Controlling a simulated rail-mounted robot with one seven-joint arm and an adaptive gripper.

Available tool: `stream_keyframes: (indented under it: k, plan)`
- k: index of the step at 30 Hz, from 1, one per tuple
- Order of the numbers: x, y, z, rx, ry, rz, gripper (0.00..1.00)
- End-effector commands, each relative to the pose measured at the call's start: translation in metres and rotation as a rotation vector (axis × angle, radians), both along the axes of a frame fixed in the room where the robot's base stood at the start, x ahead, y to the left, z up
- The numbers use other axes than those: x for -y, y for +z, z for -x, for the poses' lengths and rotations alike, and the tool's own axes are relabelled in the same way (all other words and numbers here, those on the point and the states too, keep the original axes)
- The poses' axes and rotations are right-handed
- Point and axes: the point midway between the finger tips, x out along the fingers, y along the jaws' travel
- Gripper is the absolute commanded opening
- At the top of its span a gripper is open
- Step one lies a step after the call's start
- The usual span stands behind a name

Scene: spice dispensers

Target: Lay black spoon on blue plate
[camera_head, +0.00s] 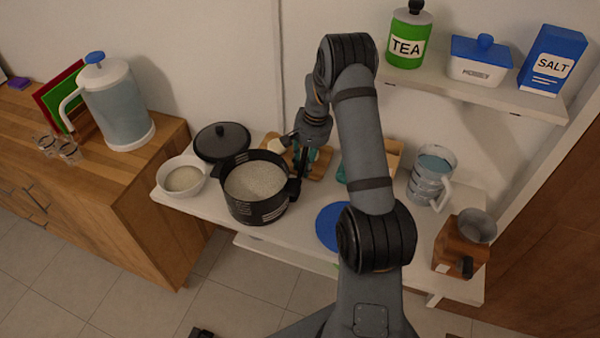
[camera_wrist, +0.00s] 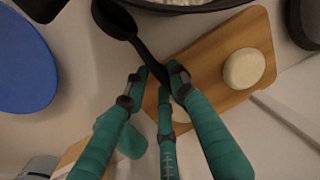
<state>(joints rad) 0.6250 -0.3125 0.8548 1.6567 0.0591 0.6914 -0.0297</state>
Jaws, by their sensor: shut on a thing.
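The black spoon (camera_wrist: 117,20) is held by its handle between the teal fingers of my gripper (camera_wrist: 160,80) in the wrist view. Its bowl points to the upper left, and the handle's end is hidden among the fingers. In the head view my gripper (camera_head: 303,155) is above the white counter, just right of the black pot, and the spoon is hard to make out there. The blue plate (camera_head: 328,228) lies on the counter in front and to the right of my gripper, partly hidden by my arm. It also shows at the left edge of the wrist view (camera_wrist: 25,62).
The black pot (camera_head: 254,212) of grains stands left of my gripper, beside a white bowl (camera_head: 167,192). A wooden board (camera_wrist: 205,72) with pale round pieces lies below the gripper. A pitcher (camera_head: 431,175) and a grinder (camera_head: 459,248) stand right. A shelf (camera_head: 470,88) overhangs the back right.

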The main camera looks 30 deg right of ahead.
Motion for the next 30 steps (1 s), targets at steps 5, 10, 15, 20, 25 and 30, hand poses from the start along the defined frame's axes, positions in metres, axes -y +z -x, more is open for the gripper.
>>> stream_keyframes:
  k: [5, 10, 15, 20, 25, 30]
  plan:
    - [0.0, 0.0, 0.0, 0.0, -0.001, 0.0, 0.0]
    - [0.0, 0.0, 0.0, 0.0, -0.001, 0.0, 0.0]
    - [0.0, 0.002, 0.0, 0.001, -0.001, 0.0, 0.0]
    - [0.0, 0.012, -0.001, 0.004, 0.0, 0.0, 0.0]
    - [-0.001, 0.036, -0.001, 0.006, -0.003, 0.0, 0.0]
    - [-0.005, 0.031, 0.031, 0.001, -0.002, -0.002, 0.0]
